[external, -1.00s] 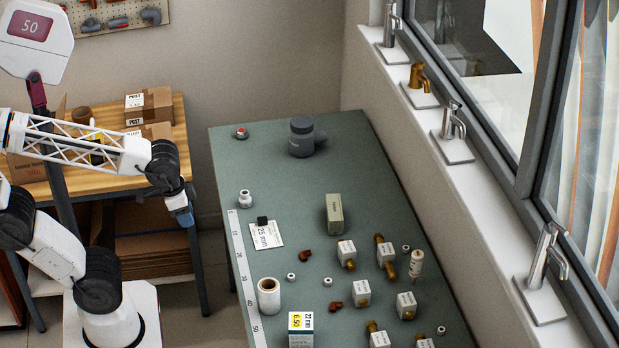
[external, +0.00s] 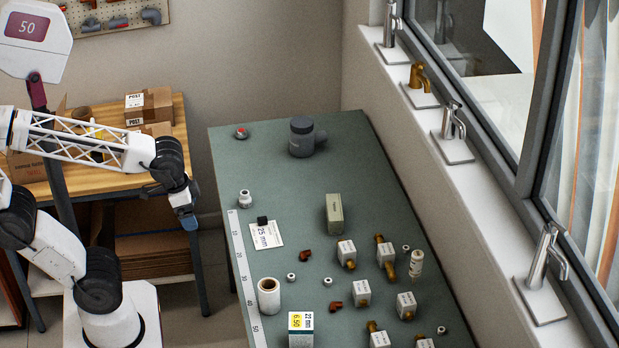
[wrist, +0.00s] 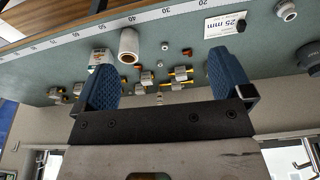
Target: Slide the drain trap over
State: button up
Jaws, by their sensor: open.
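The drain trap (external: 303,137) is a dark grey, short cylinder with a side outlet pointing right. It stands upright at the far end of the green bench top (external: 270,160). In the wrist view a dark grey part at the right edge (wrist: 311,58) looks like the trap, cut off by the frame. My gripper (external: 187,222) hangs left of the bench's left edge, well apart from the trap. In the wrist view its two blue fingers (wrist: 166,85) are spread wide with nothing between them.
A red-topped fitting (external: 241,132) sits left of the trap. A white fitting (external: 245,198), a 25 mm card (external: 266,235), a green box (external: 334,214), a white roll (external: 269,296) and several valves stand nearer. The bench around the trap is mostly clear. A windowsill with taps (external: 453,140) runs along the right.

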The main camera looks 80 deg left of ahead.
jog(key=w+a+r+m, duration=0.2)
jog(key=w+a, duration=0.2)
jog(key=w, duration=0.4)
jog(key=w+a+r+m, duration=0.2)
jog(key=w+a+r, duration=0.15)
jog(key=w, duration=0.45)
jog(key=m+g, duration=0.3)
jog(key=m, duration=0.8)
send_over(302, 122)
jog(key=f, duration=1.4)
jog(key=shift+a+f, duration=0.1)
jog(key=shift+a, duration=0.1)
jog(key=shift+f, duration=0.1)
jog(key=shift+f, duration=3.8)
jog(key=c, duration=1)
jog(key=shift+c, duration=0.2)
